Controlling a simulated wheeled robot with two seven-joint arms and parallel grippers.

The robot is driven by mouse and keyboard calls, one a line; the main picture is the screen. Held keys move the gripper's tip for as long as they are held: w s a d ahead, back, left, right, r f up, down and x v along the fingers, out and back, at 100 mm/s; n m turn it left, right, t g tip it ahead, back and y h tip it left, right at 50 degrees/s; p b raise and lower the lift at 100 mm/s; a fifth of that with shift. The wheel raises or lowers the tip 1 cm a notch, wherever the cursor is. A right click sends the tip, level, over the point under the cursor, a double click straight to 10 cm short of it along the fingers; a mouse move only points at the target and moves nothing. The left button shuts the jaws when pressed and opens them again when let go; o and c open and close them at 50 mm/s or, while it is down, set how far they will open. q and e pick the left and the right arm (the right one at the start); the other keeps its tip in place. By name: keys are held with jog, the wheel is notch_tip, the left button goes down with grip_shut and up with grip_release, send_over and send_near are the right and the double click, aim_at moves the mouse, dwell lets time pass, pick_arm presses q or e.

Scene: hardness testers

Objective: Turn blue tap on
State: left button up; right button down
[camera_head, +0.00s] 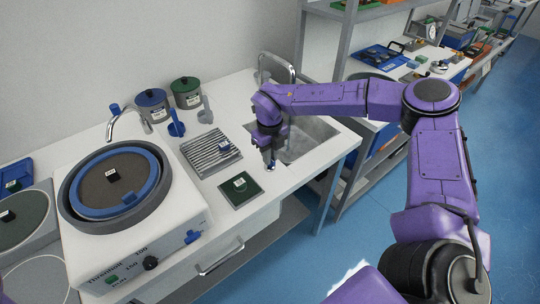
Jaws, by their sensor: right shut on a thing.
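My right gripper (270,164) points down at the left edge of the sink, its arm reaching in from the right. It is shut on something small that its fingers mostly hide. A blue tap-like fitting (176,127) stands upright on the counter, left of my gripper and apart from it. A curved chrome spout with a blue top (114,108) stands further left, behind the round bath. I cannot tell which of the two blue parts is the tap named. My left gripper is not in view.
The grey sink (305,139) has a chrome faucet (290,68) behind it. A ribbed rack (208,150) and a green pad (240,190) lie left of my gripper. Blue and green pots (186,92) stand at the back. A large bath unit (77,225) fills the left.

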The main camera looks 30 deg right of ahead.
jog(key=shift+w+r, duration=0.15)
jog(key=shift+r, duration=0.05)
dwell(0.3)
jog(key=c, duration=1.1)
grip_release()
jog(key=shift+c, duration=0.2)
jog(key=shift+o, duration=0.2)
jog(key=shift+f, duration=0.1)
notch_tip(320, 180, up, 10)
jog(key=b, duration=0.1)
jog(key=shift+r, duration=0.25)
jog(key=shift+d, duration=0.1)
